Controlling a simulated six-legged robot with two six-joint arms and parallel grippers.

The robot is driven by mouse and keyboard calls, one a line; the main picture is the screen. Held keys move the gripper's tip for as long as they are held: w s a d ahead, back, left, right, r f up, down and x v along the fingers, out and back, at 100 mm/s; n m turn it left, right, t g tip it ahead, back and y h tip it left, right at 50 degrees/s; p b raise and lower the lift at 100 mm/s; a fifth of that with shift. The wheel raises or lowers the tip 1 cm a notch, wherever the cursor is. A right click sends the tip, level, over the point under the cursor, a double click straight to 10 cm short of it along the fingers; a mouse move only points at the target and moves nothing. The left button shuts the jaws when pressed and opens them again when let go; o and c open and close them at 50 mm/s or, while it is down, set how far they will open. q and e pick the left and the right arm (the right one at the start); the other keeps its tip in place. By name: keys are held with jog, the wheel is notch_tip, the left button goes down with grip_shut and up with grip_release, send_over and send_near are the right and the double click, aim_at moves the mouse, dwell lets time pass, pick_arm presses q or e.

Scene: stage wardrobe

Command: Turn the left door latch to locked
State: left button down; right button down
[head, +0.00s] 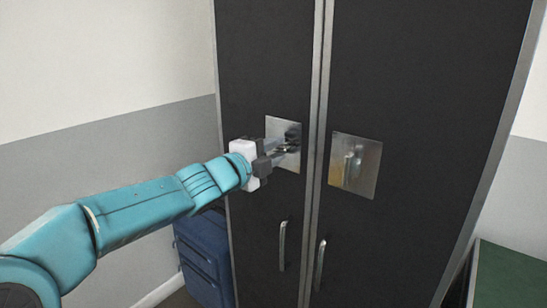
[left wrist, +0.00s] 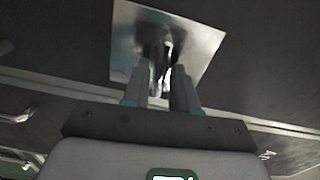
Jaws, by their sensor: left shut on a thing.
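The left door latch (left wrist: 158,52) is on a shiny metal plate (head: 284,160) on the left door of a dark wardrobe. My left gripper (head: 288,145) reaches in from the left, and its fingers are shut on the latch in front of the plate. The left wrist view shows the two fingers (left wrist: 162,85) close together at the latch, with the plate (left wrist: 200,42) behind. The fingers and dark reflections partly hide the latch, so its exact angle is hard to tell. My right gripper is not in view.
The right door has its own metal plate with a latch (head: 352,165). Vertical handles hang lower on the left door (head: 282,246) and right door (head: 320,266). A green-topped surface (head: 507,272) is at the lower right.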

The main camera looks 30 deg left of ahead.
pick_arm(q)
jog(key=shift+m, duration=0.7)
jog(key=c, duration=1.2)
grip_release()
jog(key=shift+o, duration=0.2)
jog(key=shift+s, duration=0.1)
jog(key=s+a+p, duration=0.1)
jog(key=s, duration=1.5)
jog(key=shift+a, duration=0.1)
